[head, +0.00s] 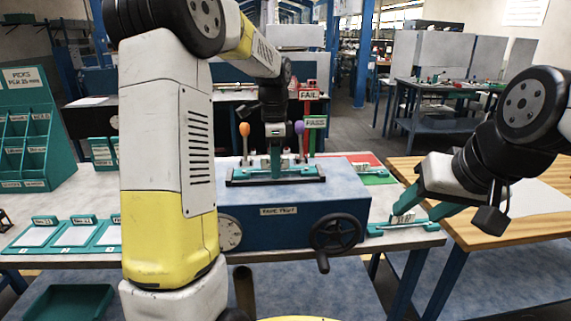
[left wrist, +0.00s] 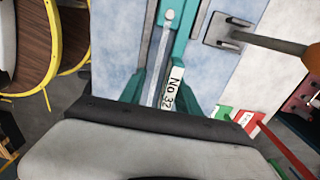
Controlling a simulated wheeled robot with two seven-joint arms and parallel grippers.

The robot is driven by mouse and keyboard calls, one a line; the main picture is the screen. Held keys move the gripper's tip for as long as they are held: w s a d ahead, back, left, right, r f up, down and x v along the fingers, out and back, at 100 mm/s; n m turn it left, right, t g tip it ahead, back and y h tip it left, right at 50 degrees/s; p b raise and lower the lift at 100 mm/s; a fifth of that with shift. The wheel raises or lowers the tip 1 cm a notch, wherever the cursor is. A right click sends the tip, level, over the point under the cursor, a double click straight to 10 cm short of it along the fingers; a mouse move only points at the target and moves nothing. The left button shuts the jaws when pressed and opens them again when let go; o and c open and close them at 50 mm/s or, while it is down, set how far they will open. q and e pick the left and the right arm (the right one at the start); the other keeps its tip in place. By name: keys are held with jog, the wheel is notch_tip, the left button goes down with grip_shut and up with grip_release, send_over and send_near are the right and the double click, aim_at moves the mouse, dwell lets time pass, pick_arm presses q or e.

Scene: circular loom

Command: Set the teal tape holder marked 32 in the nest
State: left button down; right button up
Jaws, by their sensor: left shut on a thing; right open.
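The teal tape holder marked 32 is between the fingers of my left gripper (head: 276,168), over the top of the blue test box (head: 285,228). Its white No 32 tag (left wrist: 173,88) shows in the left wrist view beside a pale metal bar. My left gripper (left wrist: 158,90) is shut on it. A dark-edged teal fixture (head: 236,180), seemingly the nest, lies directly under the gripper. The fingers hide part of it, and I cannot tell whether the holder is seated. My right gripper (head: 425,203) is open, around or just above another tagged teal holder (head: 403,220) on the right.
Orange (head: 244,130) and purple (head: 299,128) knobs stand on either side of the left gripper. FAIL (head: 309,95) and PASS (head: 315,122) signs stand behind. A handwheel (head: 336,232) is on the box front. Teal trays with white cards (head: 76,236) lie at left.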

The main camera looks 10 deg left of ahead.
pick_arm(q)
jog(key=shift+f, duration=0.15)
jog(key=c, duration=0.8)
grip_release()
jog(key=shift+f, duration=0.1)
jog(key=shift+o, duration=0.2)
jog(key=shift+f, duration=0.1)
jog(key=shift+s, duration=0.1)
jog(key=r, duration=0.8)
jog(key=shift+w+r, duration=0.25)
